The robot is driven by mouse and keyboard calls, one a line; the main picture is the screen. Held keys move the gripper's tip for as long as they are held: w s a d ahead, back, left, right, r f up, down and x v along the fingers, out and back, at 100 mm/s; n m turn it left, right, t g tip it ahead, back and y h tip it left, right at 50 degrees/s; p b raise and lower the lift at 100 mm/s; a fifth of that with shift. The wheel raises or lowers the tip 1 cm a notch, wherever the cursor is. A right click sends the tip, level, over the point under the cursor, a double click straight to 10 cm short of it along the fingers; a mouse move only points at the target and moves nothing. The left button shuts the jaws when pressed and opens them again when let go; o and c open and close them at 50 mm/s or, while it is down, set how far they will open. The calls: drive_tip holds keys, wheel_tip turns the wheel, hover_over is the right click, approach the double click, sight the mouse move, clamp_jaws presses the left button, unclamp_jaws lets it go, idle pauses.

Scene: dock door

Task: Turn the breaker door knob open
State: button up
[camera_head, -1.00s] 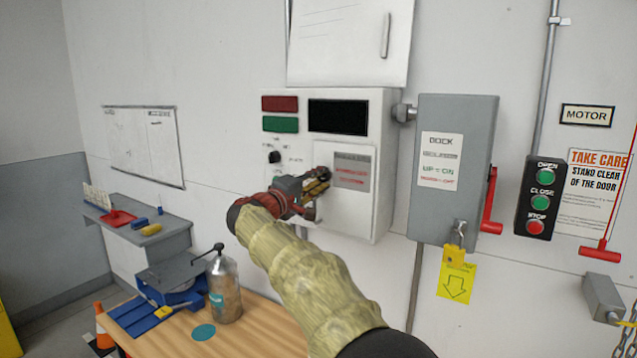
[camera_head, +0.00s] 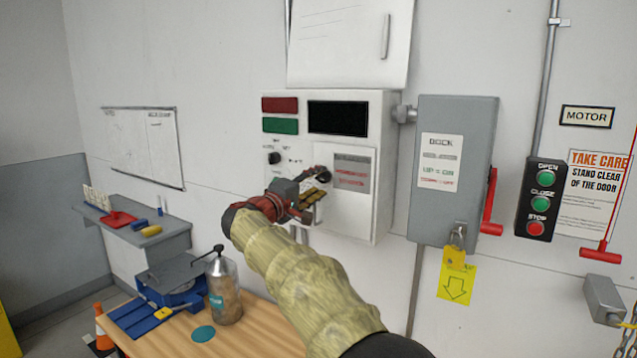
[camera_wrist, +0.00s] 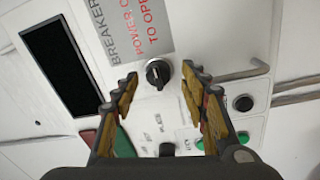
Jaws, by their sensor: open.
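The breaker door knob (camera_wrist: 158,73) is a round black knob with a light pointer mark, seen in the wrist view just beyond and between my fingertips. In the head view the knob (camera_head: 323,175) shows at the left edge of the small white breaker door (camera_head: 350,211), beside a grey label. The door lies flush in the white control box (camera_head: 384,150). My gripper (camera_wrist: 161,80) is open, with one yellow-padded finger on each side of the knob's line, and appears not to touch it. In the head view my gripper (camera_head: 318,188) is just below left of the knob.
A grey disconnect box (camera_head: 460,130) with a red lever stands right of the control box. Red and green indicators (camera_head: 280,104) and a black display (camera_head: 338,117) sit above. A wooden bench (camera_head: 255,325) with a bottle (camera_head: 224,288) is below left.

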drive_tip(key=v, duration=1)
drive_tip(key=shift+s+a, duration=0.2)
drive_tip(key=shift+s, duration=0.15)
